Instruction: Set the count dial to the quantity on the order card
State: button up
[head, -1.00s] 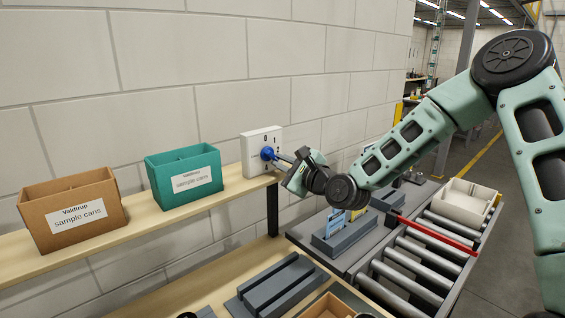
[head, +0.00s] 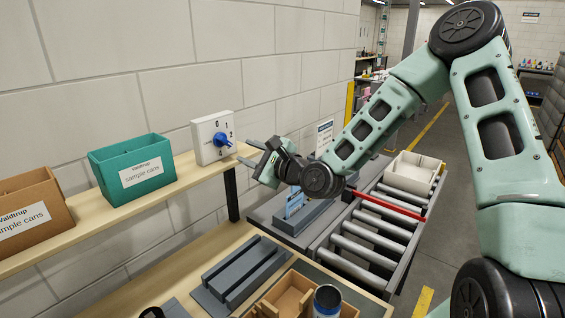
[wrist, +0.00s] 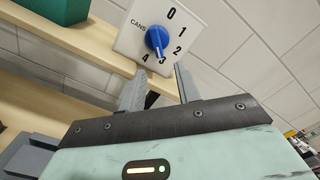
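The count dial (head: 221,140) is a blue knob on a white plate marked CANS, mounted at the end of the wooden shelf. In the wrist view the knob (wrist: 157,39) points at or close to 3, among marks 0 to 4. My gripper (head: 248,153) is just right of the dial, apart from it. In the wrist view its two fingers (wrist: 160,84) are spread with nothing between them. A blue-and-white card (head: 294,204) stands in a grey holder, and a white sheet (head: 325,134) is farther back. I cannot tell which is the order card; their text is unreadable.
A teal box (head: 133,170) and a brown box (head: 30,213), both labelled sample cans, stand on the shelf (head: 185,194). Below are a grey grooved fixture (head: 241,275), a wooden tray and a can (head: 327,300). A roller conveyor (head: 365,241) with a red bar is at right.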

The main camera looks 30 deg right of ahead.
jog(key=p+v, duration=1.2)
dwell(0.6)
